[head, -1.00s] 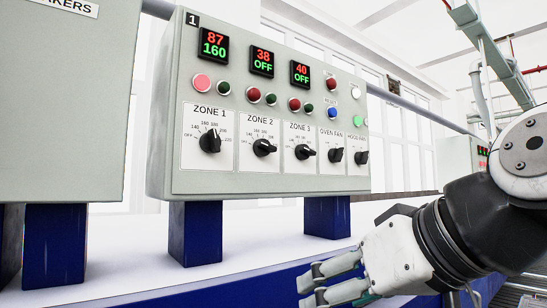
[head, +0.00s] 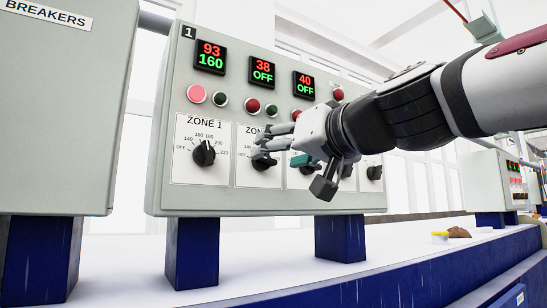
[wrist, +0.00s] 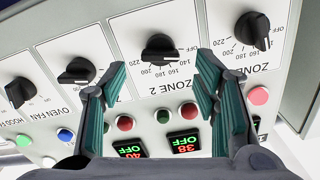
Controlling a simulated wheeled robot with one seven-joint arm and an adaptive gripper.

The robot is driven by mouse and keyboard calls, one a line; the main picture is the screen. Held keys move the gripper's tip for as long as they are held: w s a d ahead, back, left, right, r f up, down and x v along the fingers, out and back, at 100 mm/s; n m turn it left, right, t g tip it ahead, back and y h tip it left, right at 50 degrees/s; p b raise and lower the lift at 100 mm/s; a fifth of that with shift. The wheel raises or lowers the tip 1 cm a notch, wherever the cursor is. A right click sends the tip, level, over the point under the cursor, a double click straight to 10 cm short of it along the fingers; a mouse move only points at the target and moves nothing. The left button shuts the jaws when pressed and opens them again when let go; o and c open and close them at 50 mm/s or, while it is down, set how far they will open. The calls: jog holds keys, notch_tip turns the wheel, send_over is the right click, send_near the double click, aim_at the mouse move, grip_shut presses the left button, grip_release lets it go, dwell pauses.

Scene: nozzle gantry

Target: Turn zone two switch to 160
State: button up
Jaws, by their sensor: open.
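The zone two switch is a black knob (wrist: 160,48) on a white dial plate marked OFF and 140 to 220. In the head view its knob (head: 264,165) is partly covered by my fingers. The zone two display (head: 262,72) reads 38 over OFF. My gripper (wrist: 163,66) is open, and in the upside-down wrist view the knob shows between its spread fingertips. In the head view my gripper (head: 265,146) is in front of the zone two dial. I cannot tell whether the fingers touch the knob.
The zone one knob (head: 204,152) is beside zone two; its display (head: 210,56) reads 93 over 160. Buttons and lamps line the panel (head: 320,206). The breakers box (head: 60,130) stands at left.

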aim_at(269, 157)
jog(key=shift+x, duration=2.2)
jog(key=shift+s, duration=0.1)
jog(key=c, duration=1.2)
